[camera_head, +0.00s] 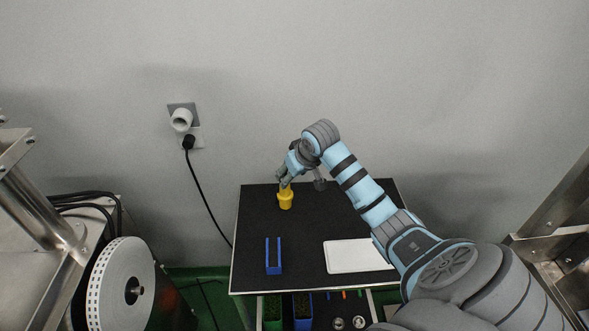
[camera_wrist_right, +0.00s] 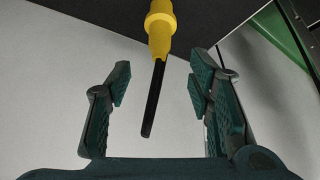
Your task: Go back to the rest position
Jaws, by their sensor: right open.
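My right arm reaches in from the right in the head view. Its gripper (camera_head: 285,179) is at the yellow holder (camera_head: 286,201) on the black table top (camera_head: 314,208). In the right wrist view the open gripper (camera_wrist_right: 165,88) has its two fingers apart. A dark rod (camera_wrist_right: 153,100) sticks out of the yellow holder (camera_wrist_right: 160,30) and lies between the fingers, with gaps on both sides. My left gripper is not in either view.
A blue rack (camera_head: 273,256) and a white tray (camera_head: 357,256) are on the table. Coloured bins and small parts are on a level below its front edge. A reel (camera_head: 122,290) and metal frames stand at the left. A grey wall is behind.

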